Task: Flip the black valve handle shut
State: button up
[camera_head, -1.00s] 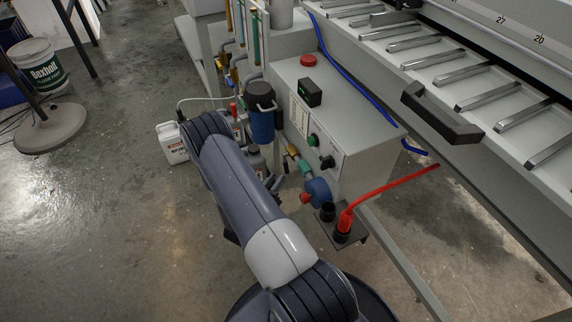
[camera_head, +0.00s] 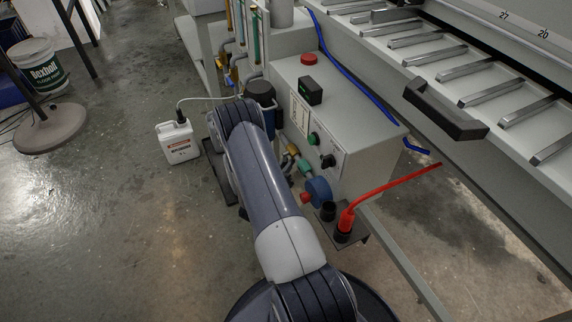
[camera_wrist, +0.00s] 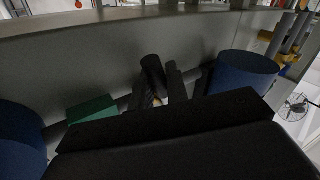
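In the wrist view, a dark upright piece (camera_wrist: 153,70), which looks like the black valve handle, stands beyond the wide black body of my gripper (camera_wrist: 172,85). Dark finger-like shapes stand close beside it. They are poorly lit, and I cannot tell which are fingers or whether they touch the handle. In the head view, my arm hides the gripper and the valve handle, which lie low beside the grey control box (camera_head: 365,145).
Blue cylinders stand right (camera_wrist: 240,75) and left (camera_wrist: 15,140) in the wrist view, with a green part (camera_wrist: 92,108) near the left one. In the head view, a red cable (camera_head: 390,188) plugs in at right. A white jug (camera_head: 178,143) stands on open floor.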

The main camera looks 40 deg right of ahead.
grip_shut()
jog(key=shift+f, duration=0.15)
jog(key=b, duration=0.2)
jog(key=shift+w+f+m+h+b, duration=0.2)
jog(key=shift+f+m+h+b, duration=0.1)
jog(key=shift+m+b, duration=0.1)
jog(key=m+b, duration=0.1)
jog(key=b, duration=0.1)
jog(key=m+h+b, duration=0.1)
jog(key=b, duration=0.1)
jog(key=shift+w+d, duration=0.15)
jog(key=shift+w, duration=0.2)
jog(key=shift+w+r+m+h+b, duration=0.15)
jog(key=shift+r+m+h+b, duration=0.15)
jog(key=shift+m+h+b, duration=0.3)
